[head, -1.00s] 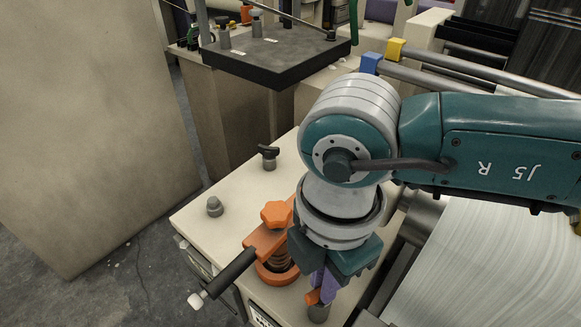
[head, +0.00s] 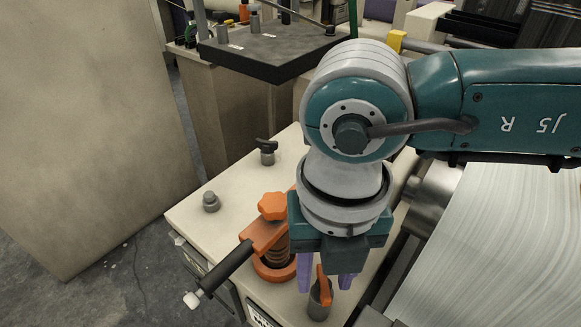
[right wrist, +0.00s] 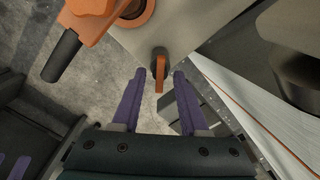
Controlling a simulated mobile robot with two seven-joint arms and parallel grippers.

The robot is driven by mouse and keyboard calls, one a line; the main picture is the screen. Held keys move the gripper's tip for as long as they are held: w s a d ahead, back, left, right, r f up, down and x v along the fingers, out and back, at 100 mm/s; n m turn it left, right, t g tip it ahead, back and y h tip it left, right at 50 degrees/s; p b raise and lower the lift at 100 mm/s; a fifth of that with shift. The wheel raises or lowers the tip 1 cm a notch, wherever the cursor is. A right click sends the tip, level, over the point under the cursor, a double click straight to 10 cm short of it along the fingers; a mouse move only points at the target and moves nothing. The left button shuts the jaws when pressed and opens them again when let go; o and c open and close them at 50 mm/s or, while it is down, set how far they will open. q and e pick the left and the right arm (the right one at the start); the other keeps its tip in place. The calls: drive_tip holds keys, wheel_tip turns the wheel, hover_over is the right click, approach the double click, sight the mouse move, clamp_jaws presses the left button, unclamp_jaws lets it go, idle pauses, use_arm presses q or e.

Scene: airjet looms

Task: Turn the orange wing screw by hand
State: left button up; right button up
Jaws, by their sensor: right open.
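The orange wing screw (head: 323,286) stands on a grey round base at the front right of the cream machine top. In the right wrist view the wing screw (right wrist: 160,73) shows just beyond the fingertips, about midway between them. My right gripper (head: 326,284) is open, its purple fingers pointing down on either side of the wing screw as seen in the head view. In the right wrist view the open fingers (right wrist: 160,75) hold nothing. I cannot tell whether they touch the screw.
An orange clamp with a knob (head: 273,206) and a black handle (head: 226,270) stands close left of the gripper. A black-winged screw (head: 267,150) and a grey knob (head: 211,201) are farther back on the cream top (head: 225,228). White warp threads (head: 490,240) lie to the right.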

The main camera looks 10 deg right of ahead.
drive_tip(key=shift+r+p, duration=2.75)
drive_tip(key=shift+r, duration=0.35)
drive_tip(key=shift+f, duration=0.1)
